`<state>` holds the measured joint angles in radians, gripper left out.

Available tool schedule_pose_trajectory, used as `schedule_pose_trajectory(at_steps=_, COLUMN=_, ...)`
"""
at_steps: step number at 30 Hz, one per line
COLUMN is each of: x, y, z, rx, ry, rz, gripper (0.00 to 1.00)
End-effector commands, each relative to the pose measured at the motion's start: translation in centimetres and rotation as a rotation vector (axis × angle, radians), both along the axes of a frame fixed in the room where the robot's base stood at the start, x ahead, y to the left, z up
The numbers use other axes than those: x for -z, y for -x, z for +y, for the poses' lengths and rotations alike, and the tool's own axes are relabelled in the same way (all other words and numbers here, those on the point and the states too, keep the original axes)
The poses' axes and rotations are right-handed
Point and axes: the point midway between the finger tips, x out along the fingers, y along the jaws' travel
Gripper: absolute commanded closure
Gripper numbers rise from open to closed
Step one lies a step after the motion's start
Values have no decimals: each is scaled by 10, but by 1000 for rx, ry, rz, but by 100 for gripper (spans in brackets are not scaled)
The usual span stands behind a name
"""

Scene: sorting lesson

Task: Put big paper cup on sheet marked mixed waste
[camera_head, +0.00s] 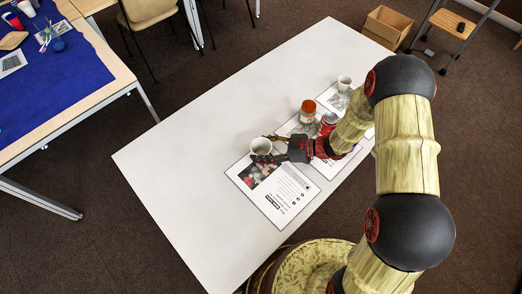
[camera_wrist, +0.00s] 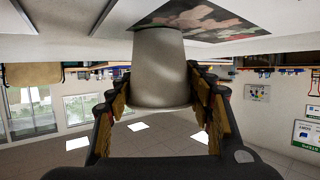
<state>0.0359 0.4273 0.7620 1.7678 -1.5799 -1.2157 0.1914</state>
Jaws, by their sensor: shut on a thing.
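A plain white paper cup (camera_head: 261,145) is between the fingers of my gripper (camera_head: 263,149), which is shut on it. The cup is at the upper left corner of the nearest printed sheet (camera_head: 278,203), which has a photo and a text block. The sheet's text is too small to read surely. In the wrist view the cup (camera_wrist: 158,65) is upside down in the picture, between both fingers (camera_wrist: 160,92), its narrow end towards the sheet (camera_wrist: 222,27). I cannot tell whether its base touches the sheet or hangs just above it.
On the white table (camera_head: 195,160), an orange-lidded jar (camera_head: 307,111), a red can (camera_head: 328,122) and another white cup (camera_head: 344,82) stand by further sheets. The table's left part is clear. A blue-covered table (camera_head: 60,90) and a cardboard box (camera_head: 387,25) are beyond.

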Motion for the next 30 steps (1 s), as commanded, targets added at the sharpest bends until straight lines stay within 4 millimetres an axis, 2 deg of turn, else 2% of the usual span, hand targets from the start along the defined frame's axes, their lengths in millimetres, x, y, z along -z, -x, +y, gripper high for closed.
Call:
schedule_pose_trajectory(at_steps=10, x=2, y=0, z=0, rx=0, ry=0, rz=-1, gripper=57)
schedule_pose_trajectory(at_steps=11, x=2, y=0, z=0, rx=0, ry=0, rz=-1, gripper=47)
schedule_pose_trajectory(at_steps=20, x=1, y=0, z=0, rx=0, ry=0, rz=-1, gripper=30)
schedule_pose_trajectory(at_steps=30, x=-1, y=0, z=0, rx=-1, ry=-1, rz=-2, gripper=30)
